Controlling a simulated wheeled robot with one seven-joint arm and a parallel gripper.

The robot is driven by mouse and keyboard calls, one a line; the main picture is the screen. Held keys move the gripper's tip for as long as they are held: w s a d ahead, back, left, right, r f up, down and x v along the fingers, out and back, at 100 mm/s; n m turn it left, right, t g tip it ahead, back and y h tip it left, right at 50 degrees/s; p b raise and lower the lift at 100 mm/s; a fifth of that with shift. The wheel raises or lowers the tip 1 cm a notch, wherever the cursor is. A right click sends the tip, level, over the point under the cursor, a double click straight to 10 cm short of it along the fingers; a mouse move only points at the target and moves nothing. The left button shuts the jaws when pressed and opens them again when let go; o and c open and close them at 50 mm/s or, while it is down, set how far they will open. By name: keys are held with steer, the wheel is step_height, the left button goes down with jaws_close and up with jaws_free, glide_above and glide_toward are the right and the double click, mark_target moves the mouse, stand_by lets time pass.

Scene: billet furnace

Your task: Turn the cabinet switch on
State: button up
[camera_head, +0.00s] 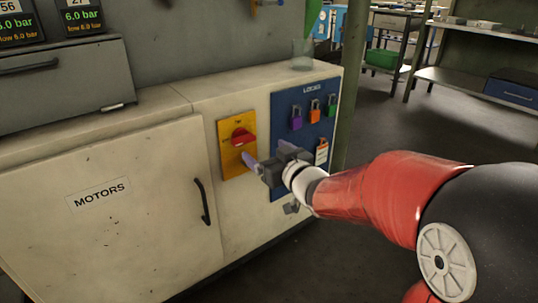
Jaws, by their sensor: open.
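The cabinet switch (241,137) is a red rotary knob on a yellow plate (232,166), set in the front of a cream cabinet (110,243). The red handle looks roughly horizontal; I cannot read the small marks around it. My gripper (262,161) is open and empty, just below and right of the red knob. One purple-grey finger lies in front of the plate's lower right part in the picture. I cannot tell whether it touches the plate. My gripper also hides part of the blue board.
A blue lock board (282,102) with purple, orange and green padlocks hangs right of the switch. A black door handle (202,202) sticks out at the lower left. A glass (302,56) stands on the cabinet's top right. The floor right of the cabinet is clear.

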mark_target(246, 142)
steer(key=shift+n+y, duration=0.3)
steer(key=shift+y, duration=0.6)
steer(key=x, duration=0.5)
steer(key=f+x, duration=0.1)
steer(key=x, duration=0.2)
steer(key=shift+w+a+f+b, duration=0.1)
steer(key=shift+w+a+b, duration=0.05)
steer(key=shift+a+b, duration=0.3)
steer(key=shift+c, duration=0.2)
steer(key=c, duration=0.9)
